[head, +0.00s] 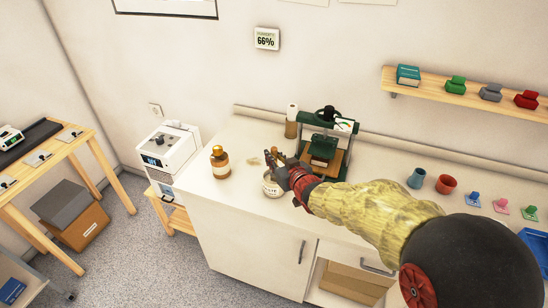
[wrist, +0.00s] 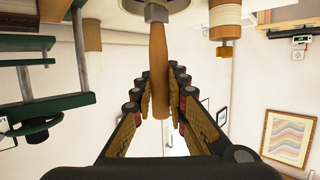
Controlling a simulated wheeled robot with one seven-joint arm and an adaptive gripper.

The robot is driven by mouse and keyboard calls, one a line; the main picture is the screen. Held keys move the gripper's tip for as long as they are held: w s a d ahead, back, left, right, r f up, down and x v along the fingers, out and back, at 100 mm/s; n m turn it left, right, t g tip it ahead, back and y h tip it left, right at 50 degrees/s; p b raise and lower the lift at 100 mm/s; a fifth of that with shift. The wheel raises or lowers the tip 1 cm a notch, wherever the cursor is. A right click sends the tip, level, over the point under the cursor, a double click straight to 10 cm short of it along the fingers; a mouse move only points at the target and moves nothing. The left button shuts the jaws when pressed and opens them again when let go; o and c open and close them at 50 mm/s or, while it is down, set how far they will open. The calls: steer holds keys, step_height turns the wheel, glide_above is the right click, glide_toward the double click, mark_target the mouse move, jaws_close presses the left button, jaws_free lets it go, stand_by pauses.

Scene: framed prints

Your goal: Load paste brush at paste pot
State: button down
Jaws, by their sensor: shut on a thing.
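The white paste pot (head: 270,187), with dark lettering on its front, stands near the front edge of the white counter. My gripper (head: 285,173) is just above and to the right of it in the head view. In the wrist view my gripper (wrist: 161,82) is shut on the wooden handle of the paste brush (wrist: 158,50). The brush's metal ferrule points to the top of that view, against a pale round shape that appears to be the pot. The bristles are hidden, so I cannot tell whether they touch paste.
A green press (head: 326,145) stands behind my gripper. A blue cup (head: 416,178) and a red cup (head: 446,184) are to the right. The counter (head: 232,190) is clear between the bottle and the pot.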

mark_target(274, 148)
steer(key=shift+f+b, duration=0.4)
steer(key=shift+f, duration=0.15)
stand_by(0.8)
steer(key=shift+r, duration=0.1)
steer(key=shift+r+p, duration=2.45)
steer(key=shift+r, duration=1.05)
steer(key=shift+f, duration=0.1)
